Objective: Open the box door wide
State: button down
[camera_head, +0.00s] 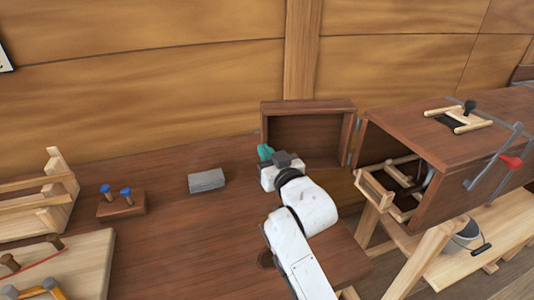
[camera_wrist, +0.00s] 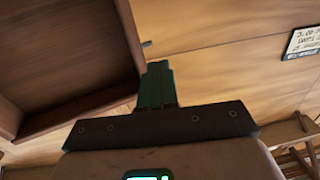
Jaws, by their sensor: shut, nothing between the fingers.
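The box (camera_head: 460,135) is dark brown wood at the right of the head view, its opening facing left. Its door (camera_head: 312,128) is a shallow framed panel standing swung out from the opening, hinged at its right edge, recessed side toward me. In the wrist view the door (camera_wrist: 70,45) fills the upper left. My gripper (camera_head: 265,151), with teal fingers, is in front of the door's left lower part. In the wrist view the fingers (camera_wrist: 157,85) are together and empty, beside the door's frame. I cannot tell whether they touch it.
A wooden rack (camera_head: 375,188) shows in the box's opening. A grey block (camera_head: 206,180) and a stand with blue-topped pegs (camera_head: 121,204) are on the bench left of my arm. The plank wall (camera_head: 150,90) rises behind the door. A red-handled tool (camera_head: 511,162) is at the box's right.

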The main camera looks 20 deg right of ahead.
jog(key=s+a+b, duration=0.1)
jog(key=s+a, duration=0.1)
jog(key=s, duration=0.7)
jog(key=shift+s+a, duration=0.15)
jog(key=shift+s, duration=0.05)
